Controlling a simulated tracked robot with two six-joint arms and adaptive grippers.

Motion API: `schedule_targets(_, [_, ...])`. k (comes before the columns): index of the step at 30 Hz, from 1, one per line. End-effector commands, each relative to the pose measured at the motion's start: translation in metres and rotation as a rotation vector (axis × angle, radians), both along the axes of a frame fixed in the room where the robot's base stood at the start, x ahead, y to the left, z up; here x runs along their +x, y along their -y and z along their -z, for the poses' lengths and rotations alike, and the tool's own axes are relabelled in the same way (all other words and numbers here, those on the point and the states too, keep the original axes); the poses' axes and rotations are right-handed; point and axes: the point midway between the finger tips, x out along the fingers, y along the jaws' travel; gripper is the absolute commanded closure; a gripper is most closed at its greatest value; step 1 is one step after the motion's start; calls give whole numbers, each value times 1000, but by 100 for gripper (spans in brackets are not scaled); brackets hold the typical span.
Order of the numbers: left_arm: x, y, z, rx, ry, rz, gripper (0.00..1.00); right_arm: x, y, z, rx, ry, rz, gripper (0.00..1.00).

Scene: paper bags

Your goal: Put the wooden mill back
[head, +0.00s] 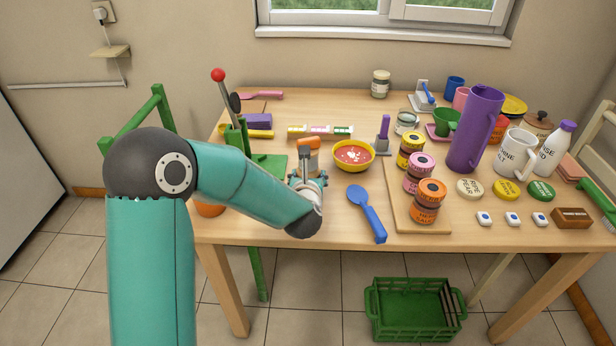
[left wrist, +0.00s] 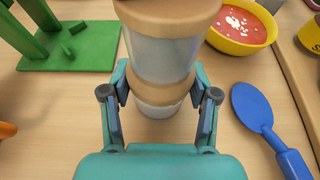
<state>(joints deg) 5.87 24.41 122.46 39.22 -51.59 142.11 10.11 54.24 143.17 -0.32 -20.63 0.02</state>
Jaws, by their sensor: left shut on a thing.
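The wooden mill (head: 309,146) has a brown wooden top and a clear middle. In the left wrist view the mill (left wrist: 165,55) stands roughly upright between my fingers, with a wooden band low on its body. My left gripper (head: 308,180) is shut on it; the fingers also show in the left wrist view (left wrist: 160,90), one on each side of the band. The mill is over the left part of the table, between the green press and the yellow bowl. I cannot tell whether its base touches the table. My right gripper is not in view.
A yellow soup bowl (head: 353,166) and a blue spoon (head: 368,212) are right of the mill. A green press (head: 270,165) stands left. A green crate (head: 415,335) is on the floor. Bare table shows before the bowl.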

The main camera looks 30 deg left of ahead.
Motion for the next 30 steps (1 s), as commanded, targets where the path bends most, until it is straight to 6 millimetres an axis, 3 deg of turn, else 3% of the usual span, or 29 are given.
schedule_targets(1, [0,0,1,0,0,0,37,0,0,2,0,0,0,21])
schedule_targets(5, [0,0,0,0,0,1,15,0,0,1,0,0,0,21])
schedule_targets(19, [-3,4,-3,0,1,3,15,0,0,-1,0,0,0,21])
schedule_targets(30, [-56,37,-29,0,4,6,15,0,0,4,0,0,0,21])
